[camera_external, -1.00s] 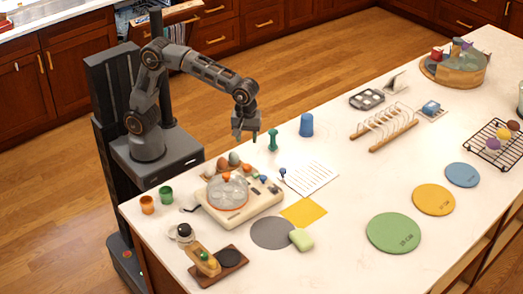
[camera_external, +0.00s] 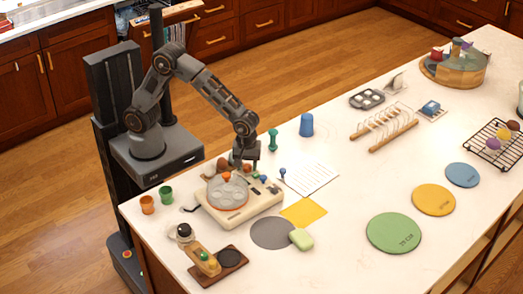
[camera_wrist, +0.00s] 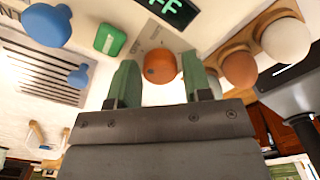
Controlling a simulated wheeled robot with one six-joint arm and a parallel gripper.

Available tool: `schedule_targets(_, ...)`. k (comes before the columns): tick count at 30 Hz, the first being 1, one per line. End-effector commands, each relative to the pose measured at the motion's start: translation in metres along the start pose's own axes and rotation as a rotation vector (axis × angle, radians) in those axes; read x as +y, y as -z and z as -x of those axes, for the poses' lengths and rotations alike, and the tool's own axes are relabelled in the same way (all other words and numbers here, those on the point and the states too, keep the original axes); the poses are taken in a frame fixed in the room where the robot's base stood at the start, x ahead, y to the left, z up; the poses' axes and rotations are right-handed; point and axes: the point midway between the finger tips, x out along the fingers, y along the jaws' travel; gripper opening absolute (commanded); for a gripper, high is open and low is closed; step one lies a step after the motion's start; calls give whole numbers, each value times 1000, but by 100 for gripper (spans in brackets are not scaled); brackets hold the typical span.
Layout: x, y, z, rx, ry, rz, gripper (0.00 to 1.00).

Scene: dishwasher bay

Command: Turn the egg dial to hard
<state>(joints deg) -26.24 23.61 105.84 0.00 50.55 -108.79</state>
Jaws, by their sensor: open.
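The cream egg cooker (camera_external: 238,217) stands on the counter near my base, with a round grey top. In the wrist view an orange-brown round dial (camera_wrist: 160,67) sits on its panel, between my two green fingertips. My gripper (camera_wrist: 160,82) is open around the dial, with a gap visible on each side. In the external view my gripper (camera_external: 242,161) is low at the back edge of the cooker, and its fingertips are hard to make out. A dark display (camera_wrist: 172,10) beyond the dial shows letters ending in "FF".
Beside the dial are a green button (camera_wrist: 110,39) and a blue knob (camera_wrist: 47,25). A brown egg (camera_wrist: 239,68) and a white egg (camera_wrist: 285,40) sit close on the right. A printed sheet (camera_external: 312,179) lies beside the cooker. The counter's middle is mostly clear.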

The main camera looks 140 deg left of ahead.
Motion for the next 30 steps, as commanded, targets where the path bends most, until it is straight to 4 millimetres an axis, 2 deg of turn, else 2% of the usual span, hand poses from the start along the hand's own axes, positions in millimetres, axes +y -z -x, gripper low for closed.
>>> schedule_targets(6,0,0,0,0,0,0,43)
schedule_targets(16,0,0,0,0,0,0,12)
schedule_targets(23,0,0,0,0,0,-23,11)
schedule_targets(30,0,0,0,0,-1,-151,11)
